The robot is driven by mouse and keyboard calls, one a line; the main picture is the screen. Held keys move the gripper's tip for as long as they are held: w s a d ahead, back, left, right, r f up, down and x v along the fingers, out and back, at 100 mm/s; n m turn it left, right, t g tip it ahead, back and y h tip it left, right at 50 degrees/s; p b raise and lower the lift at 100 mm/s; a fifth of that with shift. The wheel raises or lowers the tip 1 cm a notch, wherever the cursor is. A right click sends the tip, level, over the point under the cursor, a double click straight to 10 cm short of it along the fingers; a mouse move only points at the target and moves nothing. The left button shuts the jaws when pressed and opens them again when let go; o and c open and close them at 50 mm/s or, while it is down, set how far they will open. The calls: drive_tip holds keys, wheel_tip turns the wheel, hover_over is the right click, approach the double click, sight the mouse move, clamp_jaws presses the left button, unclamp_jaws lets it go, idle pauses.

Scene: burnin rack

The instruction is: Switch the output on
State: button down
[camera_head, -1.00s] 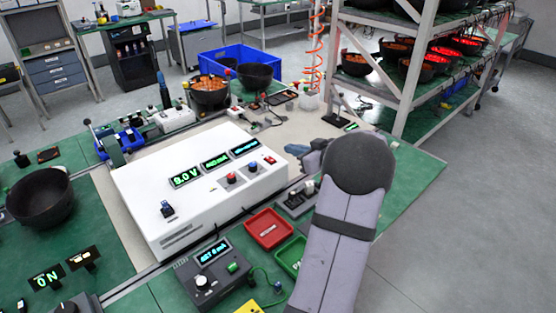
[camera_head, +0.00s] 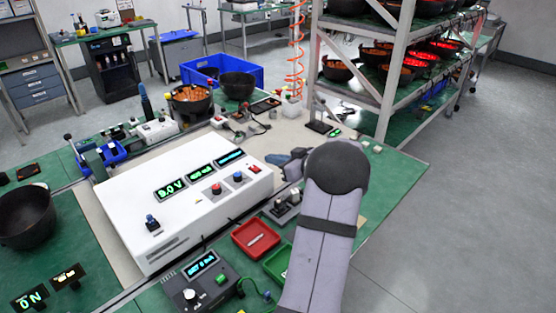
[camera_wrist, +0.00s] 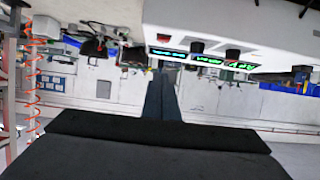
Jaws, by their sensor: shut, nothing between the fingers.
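The white power supply box (camera_head: 130,195) stands on the bench in the head view. Its top has a green display (camera_head: 170,190) reading 9.0 V, two more lit displays, a red post (camera_head: 216,188), a blue post (camera_head: 238,177) and a red switch (camera_head: 254,169) at the right corner. The switch's position is too small to tell. My gripper (camera_wrist: 163,72) is shut and empty in the wrist view, its dark fingers apart from the box (camera_wrist: 265,28), which shows upside down. In the head view my arm largely hides the gripper, to the right of the box.
A grey meter (camera_head: 205,283), a red tray (camera_head: 245,232) and a green tray (camera_head: 275,262) lie in front of the box. An ON sign (camera_head: 29,299) and a black bowl (camera_head: 25,215) are at left. A rack (camera_head: 385,95) stands behind. The floor at right is clear.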

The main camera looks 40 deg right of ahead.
drive_tip(key=p, duration=0.1)
hover_over(263, 175)
drive_tip(key=shift+w+f, duration=0.15)
drive_tip(key=shift+f, duration=0.45)
drive_tip(key=shift+w+f, duration=0.15)
drive_tip(key=shift+f, duration=0.4)
wheel_tip(263, 175, down, 2)
drive_tip(key=shift+s+f+p, duration=0.1)
drive_tip(key=shift+p, duration=0.35)
drive_tip(key=shift+s+f, duration=0.15)
drive_tip(key=shift+f, duration=0.8)
drive_tip(key=shift+s+f, duration=0.1)
drive_tip(key=shift+f, duration=0.4)
drive_tip(key=shift+r, duration=0.25)
drive_tip(key=shift+r+p, duration=0.7)
drive_tip(key=shift+p, duration=0.25)
drive_tip(key=shift+r, duration=0.1)
